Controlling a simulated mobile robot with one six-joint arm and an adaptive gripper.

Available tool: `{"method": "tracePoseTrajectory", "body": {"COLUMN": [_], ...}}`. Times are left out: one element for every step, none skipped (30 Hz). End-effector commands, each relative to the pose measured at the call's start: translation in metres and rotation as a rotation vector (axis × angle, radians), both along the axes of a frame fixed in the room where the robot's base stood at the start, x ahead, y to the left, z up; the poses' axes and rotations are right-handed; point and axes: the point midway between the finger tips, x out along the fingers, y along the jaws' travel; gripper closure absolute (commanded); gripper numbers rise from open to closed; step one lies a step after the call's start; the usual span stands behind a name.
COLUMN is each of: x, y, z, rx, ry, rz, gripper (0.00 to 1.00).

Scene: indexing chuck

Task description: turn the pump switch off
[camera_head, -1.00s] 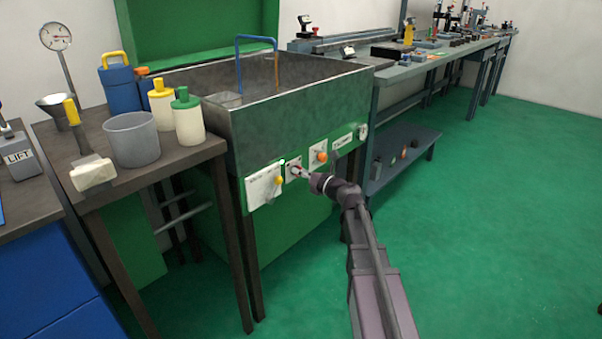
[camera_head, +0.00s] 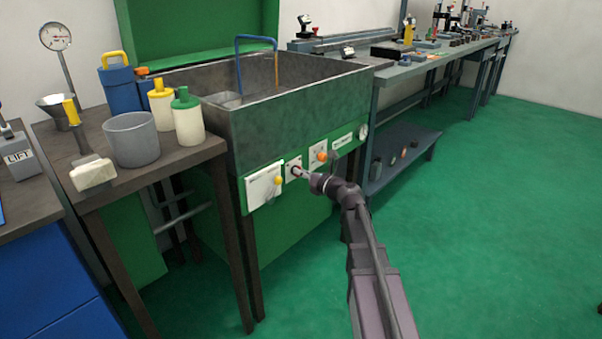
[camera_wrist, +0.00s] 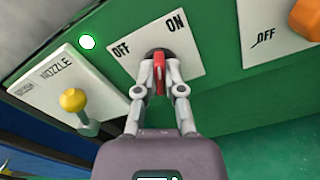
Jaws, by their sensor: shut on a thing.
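The pump switch has a red handle (camera_wrist: 159,76) on a dark round base. It sits on a white plate (camera_wrist: 186,47) marked OFF on the left and ON at the upper right. My gripper (camera_wrist: 160,88) is shut on the red handle, with one finger on each side. Which mark the handle points to is hard to tell. In the head view my gripper (camera_head: 305,175) reaches the switch plate (camera_head: 291,165) on the green front of the tank, and the fingers hide part of the switch.
A plate marked NOZZLE with a yellow-knobbed lever (camera_wrist: 73,101) is close on the left. A bright round lamp (camera_wrist: 87,41) lies between the plates. An orange knob (camera_wrist: 306,18) is on the right. A bench with a grey pot (camera_head: 132,140) stands left.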

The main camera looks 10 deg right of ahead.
Motion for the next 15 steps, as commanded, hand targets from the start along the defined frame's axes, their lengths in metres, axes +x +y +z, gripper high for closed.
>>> {"method": "tracePoseTrajectory", "body": {"x": [0.0006,0.0006,0.0005,0.0005,0.0006,0.0005,0.0004,0.0004,0.0003,0.0003,0.0002,0.0003,0.0002,0.0002,0.0001], "y": [0.0003,0.0004,0.0005,0.0005,0.0006,0.0007,0.0008,0.0008,0.0009,0.0010,0.0011,0.0012,0.0012,0.0013,0.0014], "z": [0.0003,0.0003,0.0004,0.0004,0.0004,0.0004,0.0004,0.0004,0.0005,0.0005,0.0005,0.0005,0.0005,0.0005,0.0005], "rx": [-0.020,-0.035,-0.057,-0.074,-0.092,-0.118,-0.138,-0.160,-0.188,-0.211,-0.233,-0.263,-0.287,-0.310,-0.340], "ry": [-0.015,-0.025,-0.042,-0.054,-0.067,-0.086,-0.101,-0.116,-0.138,-0.154,-0.171,-0.192,-0.209,-0.226,-0.248], "rz": [0.000,0.000,0.000,0.000,0.000,0.000,0.000,0.000,0.000,0.000,0.000,0.000,0.000,0.000,0.000], "gripper": [1.00,1.00,1.00,1.00,1.00,1.00,1.00,1.00,1.00,1.00,1.00,1.00,1.00,1.00,1.00]}}
